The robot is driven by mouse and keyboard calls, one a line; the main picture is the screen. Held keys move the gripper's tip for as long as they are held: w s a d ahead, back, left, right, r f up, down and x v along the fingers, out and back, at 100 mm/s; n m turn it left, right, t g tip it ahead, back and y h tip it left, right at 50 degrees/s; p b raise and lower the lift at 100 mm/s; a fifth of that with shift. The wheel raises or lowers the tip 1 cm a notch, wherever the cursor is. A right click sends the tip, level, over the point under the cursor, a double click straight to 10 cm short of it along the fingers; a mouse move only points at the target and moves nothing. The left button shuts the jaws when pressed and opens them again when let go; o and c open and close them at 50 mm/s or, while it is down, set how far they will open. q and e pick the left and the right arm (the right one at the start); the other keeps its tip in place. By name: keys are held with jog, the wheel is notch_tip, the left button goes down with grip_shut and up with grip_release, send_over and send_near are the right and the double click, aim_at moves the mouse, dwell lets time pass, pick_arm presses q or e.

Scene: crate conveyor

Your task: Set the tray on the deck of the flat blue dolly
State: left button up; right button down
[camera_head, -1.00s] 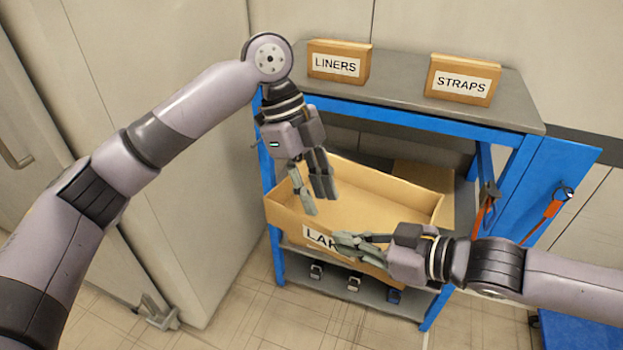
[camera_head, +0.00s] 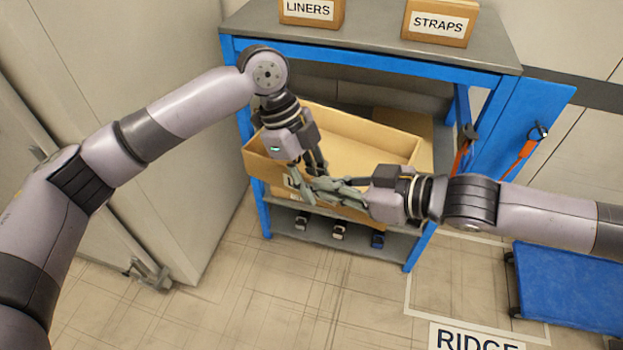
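The tray (camera_head: 385,143) is a tan open cardboard box on the middle shelf of a blue-framed rack, tilted in the picture. Its front label is mostly hidden behind my grippers. My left gripper (camera_head: 311,176) points down over the tray's front wall. My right gripper (camera_head: 322,188) points left along the outside of that wall. The fingers of the two overlap in the picture, so their opening and any contact with the tray are unclear. The flat blue dolly (camera_head: 575,285) stands on the floor at the lower right, its deck bare and partly cut off by the frame.
Boxes marked LINERS (camera_head: 312,12) and STRAPS (camera_head: 438,24) stand on the rack's top (camera_head: 370,40). Small dark items lie on the lower shelf (camera_head: 358,237). A blue side panel (camera_head: 530,115) flanks the rack. A floor sign reads RIDGE (camera_head: 478,340). Floor in front is clear.

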pick_arm(q)
grip_shut()
jog(key=shift+r, duration=0.1)
jog(key=shift+s+d, duration=0.1)
jog(key=shift+d, duration=0.05)
pick_arm(e)
jog(key=c, duration=2.3)
grip_release()
jog(key=shift+s, duration=0.1)
pick_arm(q)
jog(key=shift+d+r, duration=0.1)
pick_arm(e)
jog(key=o, duration=0.6)
jog(key=shift+a, duration=0.1)
jog(key=shift+f, duration=0.1)
